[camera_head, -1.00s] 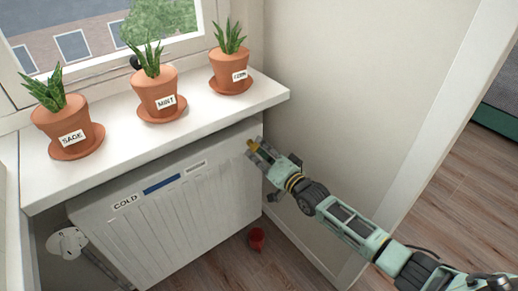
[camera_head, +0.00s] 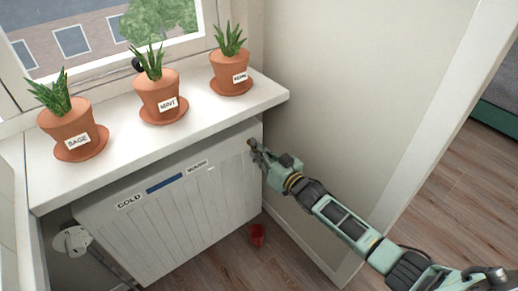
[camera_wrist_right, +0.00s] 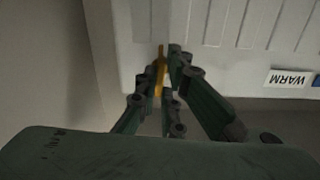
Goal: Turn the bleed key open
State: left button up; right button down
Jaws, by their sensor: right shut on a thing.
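The bleed key (camera_wrist_right: 159,70) is a thin brass-coloured piece at the upper right corner of the white radiator (camera_head: 165,225). In the head view only a small bit of brass shows at my right gripper's tips. My right gripper (camera_head: 252,147) reaches in from the right and is shut on the key. In the right wrist view the dark green fingers (camera_wrist_right: 166,80) stand on either side of the brass piece, against the radiator. The fingers hide part of the key, so its angle is hard to tell. My left gripper is not in view.
The radiator has a COLD label (camera_head: 129,201), a blue bar (camera_head: 164,183) and a WARM label (camera_wrist_right: 289,78). Several potted plants, one a sage pot (camera_head: 72,135), stand on the white sill (camera_head: 110,168) above. A red cup (camera_head: 257,235) is on the floor. A wall stands close right.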

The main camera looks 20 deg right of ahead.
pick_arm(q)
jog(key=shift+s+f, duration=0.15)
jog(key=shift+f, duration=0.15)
pick_arm(e)
jog(key=shift+w+r+n, duration=0.15)
jog(key=shift+r+n, duration=0.2)
jog(key=shift+n, duration=0.15)
jog(key=c, duration=2)
grip_release()
jog(key=shift+o, duration=0.7)
jog(key=shift+a+f, duration=0.15)
jog(key=shift+f, duration=0.05)
jog(key=v, duration=1.2)
